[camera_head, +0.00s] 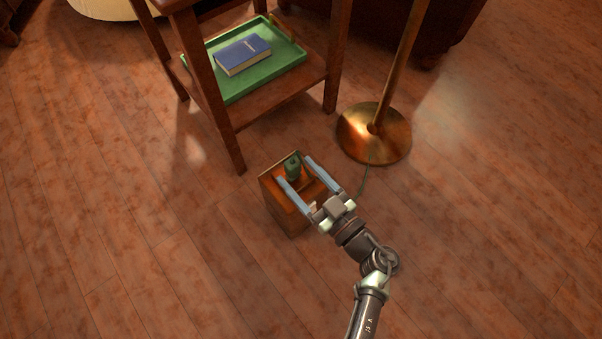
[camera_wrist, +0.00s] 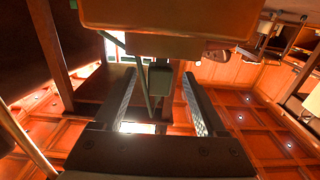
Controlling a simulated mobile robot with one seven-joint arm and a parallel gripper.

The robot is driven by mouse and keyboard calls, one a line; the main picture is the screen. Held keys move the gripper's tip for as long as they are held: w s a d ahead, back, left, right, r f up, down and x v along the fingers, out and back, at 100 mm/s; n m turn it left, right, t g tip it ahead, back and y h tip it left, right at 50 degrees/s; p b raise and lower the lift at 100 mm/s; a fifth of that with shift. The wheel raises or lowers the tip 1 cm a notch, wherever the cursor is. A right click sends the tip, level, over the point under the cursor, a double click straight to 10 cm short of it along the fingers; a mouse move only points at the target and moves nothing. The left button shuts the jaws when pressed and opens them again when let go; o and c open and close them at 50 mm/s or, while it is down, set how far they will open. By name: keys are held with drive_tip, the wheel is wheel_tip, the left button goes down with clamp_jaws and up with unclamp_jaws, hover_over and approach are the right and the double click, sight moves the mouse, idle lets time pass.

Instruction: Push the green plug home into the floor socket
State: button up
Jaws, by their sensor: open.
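The green plug (camera_head: 292,166) stands upright at the wooden floor socket box (camera_head: 285,217), near the box's far edge. My gripper (camera_head: 293,169) reaches over the box from the lower right, with its two fingers spread. The plug is between the fingertips, with a gap on each side. In the wrist view the plug (camera_wrist: 159,77) also sits between the open fingers, close to the wooden box (camera_wrist: 165,16) at the top. How deep the plug sits in the socket cannot be told.
A brass floor lamp base (camera_head: 374,137) stands right of the box, with a thin cord (camera_head: 364,182) running towards my arm. A wooden side table (camera_head: 222,118) stands behind, holding a green tray (camera_head: 262,83) and a blue book (camera_head: 243,54).

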drive_tip(key=p+v, duration=0.3)
drive_tip(key=v, duration=1)
